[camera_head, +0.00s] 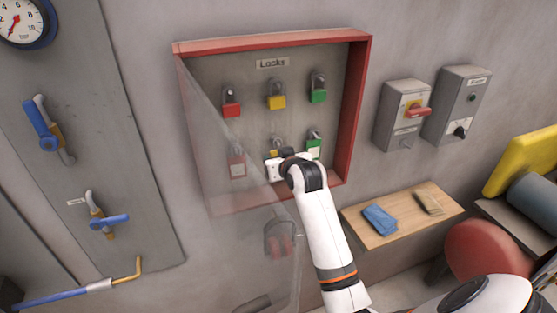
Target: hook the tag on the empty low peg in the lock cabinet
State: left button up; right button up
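The lock cabinet (358,100) is a red-framed box on the wall, labelled "Locks". Its upper row holds a red (231,108), a yellow (277,101) and a green padlock (318,95). In the low row a red-and-white tag (237,167) hangs at left and a green-and-white tag (314,150) at right. At the low middle place a small yellow item (275,153) shows just above my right gripper (273,168). The gripper is at the cabinet's lower part, seen mostly from behind. Its fingertips are hidden, so I cannot tell whether it holds the yellow item. My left gripper is not in view.
A clear door panel (215,150) stands open at the cabinet's left. A wooden shelf (400,220) with a blue cloth (380,219) is at lower right. Switch boxes (402,115) are on the wall to the right.

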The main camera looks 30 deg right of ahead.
jog(key=shift+f, duration=0.3)
jog(key=o, duration=1)
jog(key=shift+w, duration=0.15)
jog(key=shift+o, duration=0.2)
jog(key=b+v, duration=0.3)
jog(key=v, duration=0.9)
